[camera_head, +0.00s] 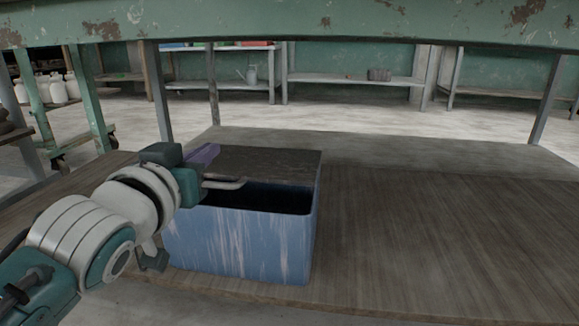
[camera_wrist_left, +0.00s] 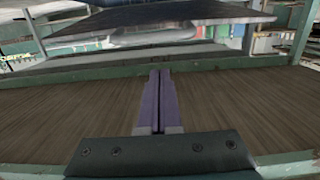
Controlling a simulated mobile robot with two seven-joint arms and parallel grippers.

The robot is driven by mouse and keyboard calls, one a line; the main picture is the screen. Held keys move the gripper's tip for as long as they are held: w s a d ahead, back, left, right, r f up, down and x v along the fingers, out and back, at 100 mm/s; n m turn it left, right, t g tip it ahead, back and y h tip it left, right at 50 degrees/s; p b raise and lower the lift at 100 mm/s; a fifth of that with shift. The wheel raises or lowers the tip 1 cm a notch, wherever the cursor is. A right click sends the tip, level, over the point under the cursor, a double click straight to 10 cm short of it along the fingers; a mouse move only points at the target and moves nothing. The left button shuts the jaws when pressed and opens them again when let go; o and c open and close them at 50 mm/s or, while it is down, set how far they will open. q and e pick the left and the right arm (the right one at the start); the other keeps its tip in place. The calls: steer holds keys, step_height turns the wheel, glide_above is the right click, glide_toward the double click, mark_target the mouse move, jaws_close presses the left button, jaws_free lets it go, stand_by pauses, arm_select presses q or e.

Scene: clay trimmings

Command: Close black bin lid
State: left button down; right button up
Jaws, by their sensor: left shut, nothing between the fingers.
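A blue bin (camera_head: 240,243) with white streaks stands on a wooden surface in the head view. Its dark lid (camera_head: 270,163) sits over the back of the top, and the front opening shows a black inside. A pale grey bar (camera_head: 226,184) lies across the lid's front left. My left gripper (camera_head: 205,153) has purple fingers and is at the lid's left side; I cannot tell whether it touches the lid. In the left wrist view its fingers (camera_wrist_left: 160,85) are shut and empty. A dark panel (camera_wrist_left: 165,18) shows above them; I cannot tell whether it is the lid. My right gripper is out of view.
A worn green beam (camera_head: 300,22) crosses the top of the head view above the bin. The wooden surface (camera_head: 430,230) to the bin's right is clear. Metal table legs (camera_head: 547,98) and shelves (camera_head: 350,79) stand farther back.

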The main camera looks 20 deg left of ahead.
arm_select(q)
steer(key=f, duration=0.1)
steer(key=s+f, duration=0.1)
steer(key=f+b, duration=0.1)
steer(key=shift+s+d, duration=0.25)
steer(key=shift+s, duration=0.05)
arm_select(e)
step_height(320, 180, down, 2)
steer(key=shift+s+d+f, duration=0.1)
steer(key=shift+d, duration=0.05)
